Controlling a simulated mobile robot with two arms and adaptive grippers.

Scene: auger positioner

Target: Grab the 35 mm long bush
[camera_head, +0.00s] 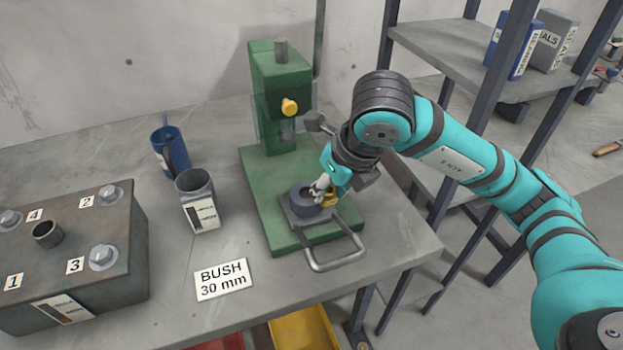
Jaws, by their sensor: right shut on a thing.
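My right gripper (322,189) reaches in over the base of the green press (276,90), pointing down. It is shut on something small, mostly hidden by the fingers. A brass-coloured piece (331,200) shows right at the fingertips. Beside it a dark grey ring (304,197) sits on the press's grey plate, which has a loop handle (335,258). A card (222,279) on the table reads "BUSH 30 mm"; I see no 35 mm marking. My left gripper is not in view.
A dark metal block (125,235) with numbered bolts and a short tube (47,234) stands at left. A grey labelled cup (198,205) and a blue container (170,148) stand between block and press. A shelf rack (450,60) is behind right. The table front is mostly clear.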

